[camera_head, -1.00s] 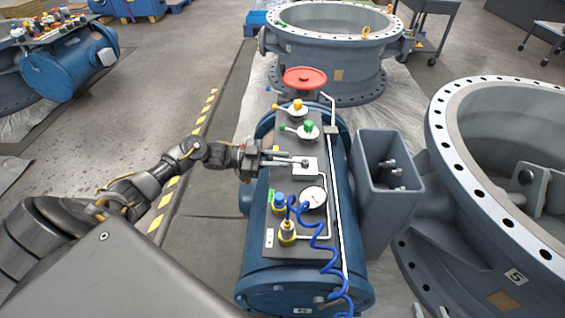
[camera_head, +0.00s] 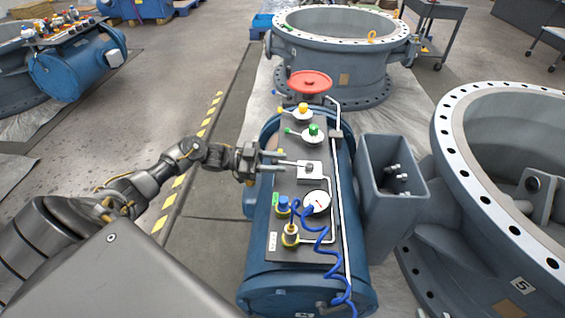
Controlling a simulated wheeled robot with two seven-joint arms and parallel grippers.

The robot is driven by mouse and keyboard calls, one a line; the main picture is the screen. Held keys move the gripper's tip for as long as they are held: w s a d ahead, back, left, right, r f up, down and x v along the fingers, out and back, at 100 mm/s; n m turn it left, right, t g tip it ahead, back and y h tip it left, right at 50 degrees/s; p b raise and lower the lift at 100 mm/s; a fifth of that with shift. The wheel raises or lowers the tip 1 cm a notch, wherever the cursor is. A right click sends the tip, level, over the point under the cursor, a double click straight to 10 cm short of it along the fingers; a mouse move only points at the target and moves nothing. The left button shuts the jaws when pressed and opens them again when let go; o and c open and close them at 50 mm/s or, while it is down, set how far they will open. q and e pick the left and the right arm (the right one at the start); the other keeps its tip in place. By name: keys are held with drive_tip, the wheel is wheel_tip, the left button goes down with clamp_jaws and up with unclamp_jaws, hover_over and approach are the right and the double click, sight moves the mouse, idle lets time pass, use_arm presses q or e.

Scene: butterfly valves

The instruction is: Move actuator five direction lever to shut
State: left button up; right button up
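The blue cylindrical actuator (camera_head: 268,272) lies in the centre, with a dark control panel (camera_head: 285,252) on top. A small direction lever (camera_head: 291,163) reaches left from a pivot on a white block (camera_head: 312,174) at the middle of the panel. My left gripper (camera_head: 279,161) comes in from the left at the lever's end. Its two fingers are parted, one on the far side and one on the near side of the lever. I cannot tell whether either finger touches it. My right gripper is not in view.
A red handwheel (camera_head: 310,82), yellow-knobbed (camera_head: 303,107) and green-knobbed (camera_head: 313,130) valves stand farther back. A gauge (camera_head: 317,202), fittings and a coiled blue hose (camera_head: 322,238) sit nearer. A grey open bracket (camera_head: 396,225) and a large flanged valve marked 5 (camera_head: 498,190) stand to the right.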

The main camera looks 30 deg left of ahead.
use_arm(q)
drive_tip(key=v, duration=0.8)
drive_tip(key=shift+s+a, duration=0.15)
drive_tip(key=shift+a, duration=0.2)
